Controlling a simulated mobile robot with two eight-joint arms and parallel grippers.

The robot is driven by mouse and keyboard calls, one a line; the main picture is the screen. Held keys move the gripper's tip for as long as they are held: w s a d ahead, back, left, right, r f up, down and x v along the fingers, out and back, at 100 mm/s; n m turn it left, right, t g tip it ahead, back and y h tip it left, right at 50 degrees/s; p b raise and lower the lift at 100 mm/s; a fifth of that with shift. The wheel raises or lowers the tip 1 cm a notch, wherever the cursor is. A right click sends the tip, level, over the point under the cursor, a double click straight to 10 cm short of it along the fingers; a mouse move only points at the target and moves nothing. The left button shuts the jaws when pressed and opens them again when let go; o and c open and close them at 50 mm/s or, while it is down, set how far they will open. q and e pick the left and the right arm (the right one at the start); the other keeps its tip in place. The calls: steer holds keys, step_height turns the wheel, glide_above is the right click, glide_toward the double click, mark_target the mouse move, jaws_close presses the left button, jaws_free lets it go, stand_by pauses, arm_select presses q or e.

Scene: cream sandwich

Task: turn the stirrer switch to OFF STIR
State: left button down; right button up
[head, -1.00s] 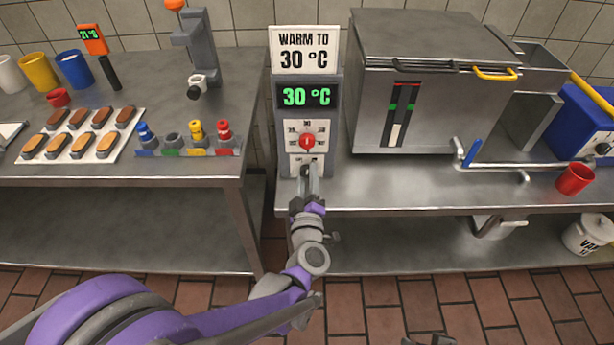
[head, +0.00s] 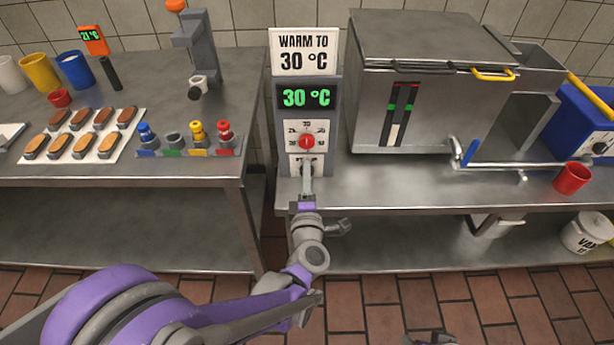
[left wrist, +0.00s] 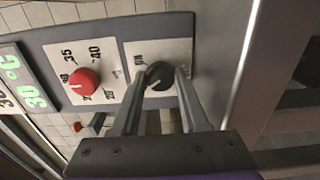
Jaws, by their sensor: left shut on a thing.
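The stirrer switch is a small black knob (left wrist: 160,75) on a white label plate at the lower end of the grey control box (head: 283,130). In the left wrist view, my left gripper (left wrist: 160,90) has one finger on each side of the knob and is shut on it. The plate's lettering is partly hidden by the fingers, so I cannot read the knob's setting. In the head view, my left gripper (head: 307,175) covers the knob from the front. A grey piece, perhaps of my right gripper (head: 430,339), just shows at the bottom edge.
A red dial (head: 307,141) sits just above the switch, below a green 30 °C display (head: 306,96). A steel tank (head: 370,95) stands close on the right. A red cup (head: 572,178) stands farther right. The left table (head: 215,172) holds buns and coloured pegs.

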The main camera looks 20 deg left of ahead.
stand_by(0.5)
arm_select(q)
steer(key=shift+c, duration=2.1)
jaws_free()
